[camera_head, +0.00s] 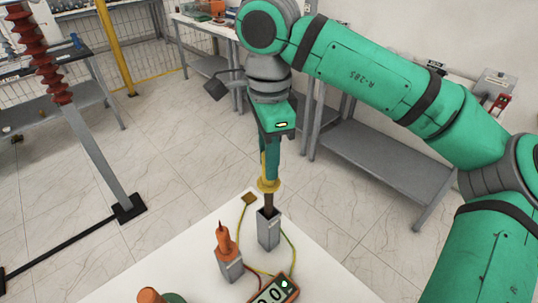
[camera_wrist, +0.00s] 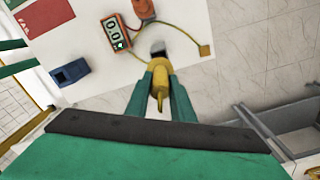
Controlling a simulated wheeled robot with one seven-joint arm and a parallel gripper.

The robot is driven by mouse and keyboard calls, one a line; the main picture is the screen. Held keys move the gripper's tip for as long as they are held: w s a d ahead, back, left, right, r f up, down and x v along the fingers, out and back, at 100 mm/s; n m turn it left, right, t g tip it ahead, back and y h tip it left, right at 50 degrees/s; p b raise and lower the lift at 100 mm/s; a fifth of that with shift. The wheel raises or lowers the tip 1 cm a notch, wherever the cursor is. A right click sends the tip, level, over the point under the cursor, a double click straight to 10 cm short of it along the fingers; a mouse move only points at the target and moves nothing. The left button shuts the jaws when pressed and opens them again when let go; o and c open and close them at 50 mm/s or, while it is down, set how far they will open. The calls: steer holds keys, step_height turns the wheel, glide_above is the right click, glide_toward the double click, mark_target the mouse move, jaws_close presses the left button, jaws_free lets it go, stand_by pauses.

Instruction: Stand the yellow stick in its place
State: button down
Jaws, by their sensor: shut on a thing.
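The yellow stick (camera_head: 268,185) is upright in my gripper (camera_head: 271,150), which is shut on its upper part. Below its yellow collar, the stick's dark lower end reaches the open top of a grey square holder (camera_head: 269,233); how deep it sits inside I cannot tell. In the wrist view, the stick (camera_wrist: 159,88) lies between the green fingers of my gripper (camera_wrist: 160,72), and the holder (camera_wrist: 158,47) shows just past them, partly hidden. An orange stick (camera_head: 226,243) with a pointed tip stands in a second grey holder (camera_head: 229,268) to the left.
The white table (camera_head: 180,262) also carries an orange multimeter (camera_head: 275,291), wires and a small yellow plate (camera_head: 249,198). A blue object (camera_wrist: 70,73) lies on it in the wrist view. A grey shelf (camera_head: 365,165) stands behind, and a red insulator column (camera_head: 42,55) at left.

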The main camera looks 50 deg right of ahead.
mark_target(269, 189)
steer(key=shift+w+f, duration=0.1)
steer(key=shift+f, duration=1.9)
steer(key=shift+d+f, duration=0.1)
steer(key=shift+f, duration=3)
steer(key=c, duration=1.5)
jaws_free()
steer(key=shift+o, duration=0.2)
